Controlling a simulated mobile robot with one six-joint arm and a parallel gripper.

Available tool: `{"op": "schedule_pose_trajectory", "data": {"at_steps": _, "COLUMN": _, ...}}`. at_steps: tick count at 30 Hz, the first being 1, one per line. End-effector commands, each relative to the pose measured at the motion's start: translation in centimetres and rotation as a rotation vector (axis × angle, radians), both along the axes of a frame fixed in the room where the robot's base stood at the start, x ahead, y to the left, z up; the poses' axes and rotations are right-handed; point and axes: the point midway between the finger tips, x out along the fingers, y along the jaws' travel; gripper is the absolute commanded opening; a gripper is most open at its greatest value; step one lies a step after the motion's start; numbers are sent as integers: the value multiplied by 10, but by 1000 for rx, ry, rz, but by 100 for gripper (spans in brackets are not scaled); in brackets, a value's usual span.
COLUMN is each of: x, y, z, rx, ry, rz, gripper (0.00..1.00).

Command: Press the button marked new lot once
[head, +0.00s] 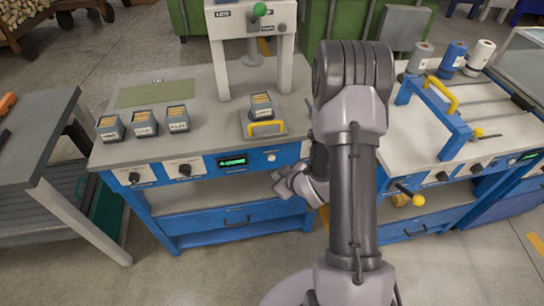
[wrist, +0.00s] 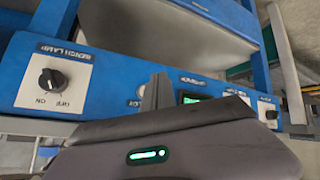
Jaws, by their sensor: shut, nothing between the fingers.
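A small pale round button (head: 270,157) sits on the blue front panel of the middle bench, right of a green-lit display (head: 232,161). Its marking is too small to read, so I cannot tell if it is the new lot button. In the wrist view the button (wrist: 140,90) is partly hidden by my fingers, and the display (wrist: 191,98) shows beside it. My gripper (head: 278,180) is shut and empty, just in front of and below this panel in the head view. In the wrist view its fingers (wrist: 155,92) point toward the panel; contact cannot be seen.
A bench lamp knob (wrist: 52,79) is left of the button in the wrist view. Black knobs (head: 184,170) line the panel's left. A green round knob (head: 259,9) tops the grey stand. Labelled boxes (head: 144,123) and a yellow-handled tray (head: 266,128) stand on the bench.

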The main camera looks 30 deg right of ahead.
Motion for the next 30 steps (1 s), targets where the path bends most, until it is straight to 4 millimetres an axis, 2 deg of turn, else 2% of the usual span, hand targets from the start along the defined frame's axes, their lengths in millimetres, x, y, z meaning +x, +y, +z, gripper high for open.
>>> {"op": "schedule_pose_trajectory", "data": {"at_steps": 4, "x": 19, "y": -5, "z": 0, "rx": -1, "ry": -2, "rz": 2, "gripper": 0}}
{"op": "schedule_pose_trajectory", "data": {"at_steps": 10, "x": 35, "y": -10, "z": 0, "rx": 0, "ry": -1, "rz": 0, "gripper": 0}}
{"op": "schedule_pose_trajectory", "data": {"at_steps": 30, "x": 37, "y": -11, "z": 0, "rx": 0, "ry": 0, "rz": 0, "gripper": 0}}
